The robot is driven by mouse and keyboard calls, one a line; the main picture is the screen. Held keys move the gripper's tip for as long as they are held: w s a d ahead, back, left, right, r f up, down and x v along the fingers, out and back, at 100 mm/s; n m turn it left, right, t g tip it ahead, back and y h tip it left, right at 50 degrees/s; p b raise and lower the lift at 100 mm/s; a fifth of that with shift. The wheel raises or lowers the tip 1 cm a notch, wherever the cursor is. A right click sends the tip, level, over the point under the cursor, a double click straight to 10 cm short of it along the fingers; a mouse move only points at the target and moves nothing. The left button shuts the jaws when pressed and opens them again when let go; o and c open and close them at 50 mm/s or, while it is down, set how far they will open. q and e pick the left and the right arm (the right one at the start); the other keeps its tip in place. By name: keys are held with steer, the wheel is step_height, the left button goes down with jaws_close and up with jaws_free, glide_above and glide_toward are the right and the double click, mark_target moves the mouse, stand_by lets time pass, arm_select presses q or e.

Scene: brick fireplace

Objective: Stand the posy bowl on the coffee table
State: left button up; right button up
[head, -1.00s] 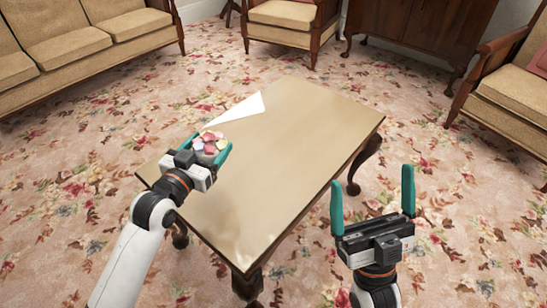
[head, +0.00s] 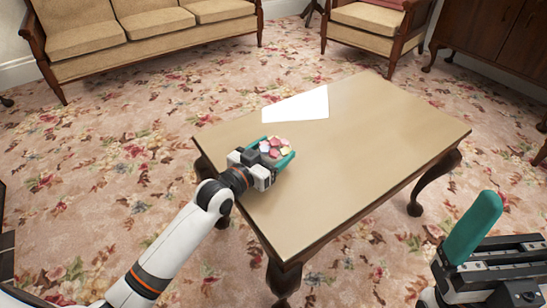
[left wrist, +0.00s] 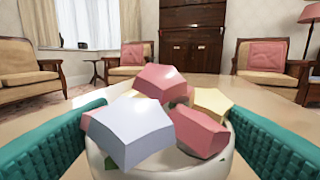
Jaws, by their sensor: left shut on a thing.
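The posy bowl (left wrist: 232,163) is a pale, round bowl filled with blocky pink, white and yellow flowers. My left gripper (head: 277,151) is shut on it, one teal finger on each side, as the left wrist view also shows. In the head view the bowl's flowers (head: 272,147) show over the near left part of the coffee table (head: 350,165). The bowl's base is hidden, so I cannot tell whether it touches the top. My right gripper (head: 474,228) is at the lower right, empty, with one finger at the rail's outer end and the other out of frame.
A bright white patch (head: 297,104) lies on the table's far left part; I cannot tell whether it is paper or light. The rest of the tabletop is clear. A sofa (head: 150,30), an armchair (head: 370,22) and a dark cabinet (head: 500,40) stand beyond on flowered carpet.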

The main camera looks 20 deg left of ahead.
arm_select(q)
steer(key=shift+f, duration=0.1)
steer(key=shift+f, duration=0.2)
steer(key=o, duration=1.1)
steer(key=shift+c, duration=0.2)
